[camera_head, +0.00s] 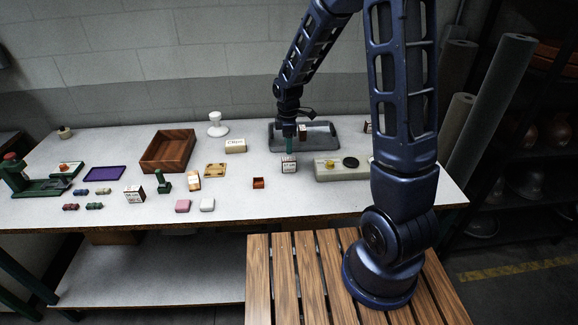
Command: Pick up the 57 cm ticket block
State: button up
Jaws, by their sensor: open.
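Several small ticket blocks with printed white faces stand on the white table (330,205); the numbers are too small to read surely. One block (289,167) stands right of the middle, directly under my gripper (289,151). Another block (134,194) stands at the left front, and one more (195,183) stands left of the middle. A block (367,127) at the right is partly hidden by my arm. I cannot tell which is the 57 cm one. My gripper points down, open, with its tips at or just above the block's top; contact is unclear.
A grey tray (335,143) lies behind my gripper, and a pale fixture (335,174) with a black disc stands to its right. A larger wooden tray (150,158) is farther left. The front middle table is clear.

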aim_at(289, 159)
jog(key=shift+w+d+f, duration=0.1)
jog(key=shift+d+f, duration=0.05)
jog(key=shift+f, duration=5.3)
jog(key=c, duration=1.1)
